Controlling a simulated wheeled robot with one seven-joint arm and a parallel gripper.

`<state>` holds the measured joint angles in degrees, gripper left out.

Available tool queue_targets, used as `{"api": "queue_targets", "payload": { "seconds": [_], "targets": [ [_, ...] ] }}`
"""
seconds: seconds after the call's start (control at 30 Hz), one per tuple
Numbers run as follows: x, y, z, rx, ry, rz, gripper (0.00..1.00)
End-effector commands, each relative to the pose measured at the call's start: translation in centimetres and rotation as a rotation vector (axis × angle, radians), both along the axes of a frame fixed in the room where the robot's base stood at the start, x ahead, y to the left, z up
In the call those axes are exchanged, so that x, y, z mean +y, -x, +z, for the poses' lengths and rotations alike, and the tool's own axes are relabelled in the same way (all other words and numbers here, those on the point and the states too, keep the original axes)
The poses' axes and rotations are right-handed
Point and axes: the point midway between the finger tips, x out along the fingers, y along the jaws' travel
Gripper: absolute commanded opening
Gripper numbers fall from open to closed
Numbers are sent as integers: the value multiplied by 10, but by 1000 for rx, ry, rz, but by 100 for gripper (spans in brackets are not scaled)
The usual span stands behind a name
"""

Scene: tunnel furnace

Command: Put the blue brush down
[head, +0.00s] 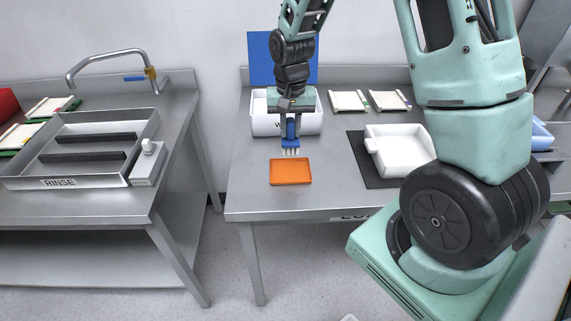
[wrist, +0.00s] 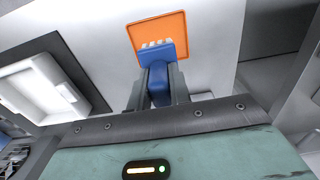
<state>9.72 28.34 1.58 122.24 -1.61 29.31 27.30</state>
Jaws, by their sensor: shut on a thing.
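The blue brush (head: 291,134) hangs upright in my gripper (head: 291,120), its pale bristle tufts pointing down. My gripper is shut on its handle. In the wrist view the brush (wrist: 158,78) sits between the two fingers of my gripper (wrist: 160,88), with the white tufts over an orange tray (wrist: 172,22). In the head view the orange tray (head: 291,183) lies on the steel table, just in front of and below the brush. The bristles appear above the tray's back edge; whether they touch anything is hard to tell.
A white bin (head: 266,123) with an upright blue panel (head: 259,62) stands behind my gripper. A white dish (head: 400,148) rests on a dark mat (head: 368,165) to the right. A RINSE basin (head: 142,126) is on the left bench. Bare steel table (head: 254,200) surrounds the orange tray.

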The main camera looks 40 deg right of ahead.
Motion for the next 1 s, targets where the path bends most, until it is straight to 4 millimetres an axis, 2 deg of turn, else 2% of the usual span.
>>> {"api": "queue_targets", "payload": {
  "seconds": [0.2, 0.37, 0.6, 1.0],
  "targets": [
    [1, 1, -36, 5, -1, 0, 0],
    [1, 1, -50, 4, -1, 2, 0],
    [1, 1, -82, 4, -1, 3, 0],
    [1, 1, -89, 1, 0, 3, 0]
  ]
}}
